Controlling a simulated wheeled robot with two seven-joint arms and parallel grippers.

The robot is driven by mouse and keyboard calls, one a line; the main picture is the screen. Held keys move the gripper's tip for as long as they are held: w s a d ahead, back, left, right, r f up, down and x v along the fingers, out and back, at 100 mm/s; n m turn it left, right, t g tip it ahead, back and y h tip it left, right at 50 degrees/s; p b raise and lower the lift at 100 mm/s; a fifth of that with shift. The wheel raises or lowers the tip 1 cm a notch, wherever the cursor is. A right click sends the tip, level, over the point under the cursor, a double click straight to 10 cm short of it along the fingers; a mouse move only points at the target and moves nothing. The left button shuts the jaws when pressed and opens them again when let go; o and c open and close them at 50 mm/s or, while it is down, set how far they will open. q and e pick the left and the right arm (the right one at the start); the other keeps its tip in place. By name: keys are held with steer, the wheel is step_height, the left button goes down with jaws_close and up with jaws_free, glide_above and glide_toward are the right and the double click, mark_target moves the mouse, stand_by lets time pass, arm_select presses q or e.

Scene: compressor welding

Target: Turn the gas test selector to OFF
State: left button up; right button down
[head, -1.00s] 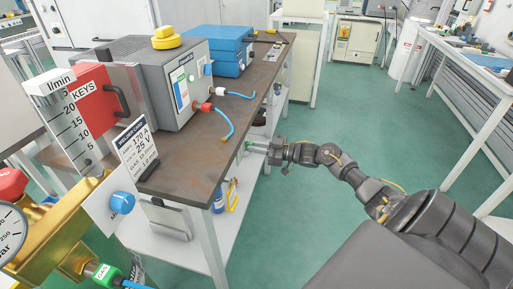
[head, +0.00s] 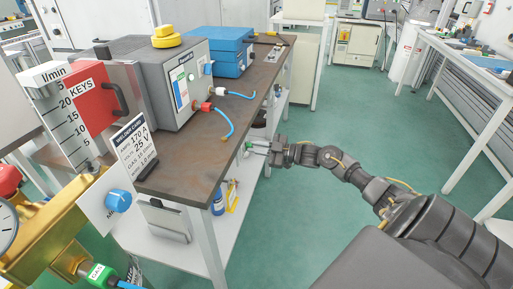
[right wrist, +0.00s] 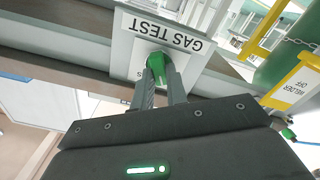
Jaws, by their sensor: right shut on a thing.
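The gas test selector is a green knob (right wrist: 161,66) on a light plate (right wrist: 146,48) marked GAS TEST, which reads upside down in the right wrist view. My right gripper (right wrist: 161,85) has its two fingers closed on the sides of the knob. The knob's pointer and the OFF mark are hidden or too small to read. In the head view, my right gripper (head: 262,149) reaches to the right side of the brown-topped bench, just below its top, with a small green part at its tips. My left gripper is not in view.
The bench (head: 190,155) carries a grey machine (head: 168,85), a blue case (head: 232,58) and a blue hose. A blue knob (head: 118,200) and brass fitting stand at the left. A WELDER OFF tag (right wrist: 298,86) hangs near the gripper. Green floor (head: 350,190) is clear on the right.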

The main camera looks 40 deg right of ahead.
steer(key=shift+d, duration=0.1)
steer(key=c, duration=1.4)
jaws_free()
steer(key=v, duration=1)
steer(key=shift+s+d, duration=0.2)
steer(key=shift+s, duration=0.1)
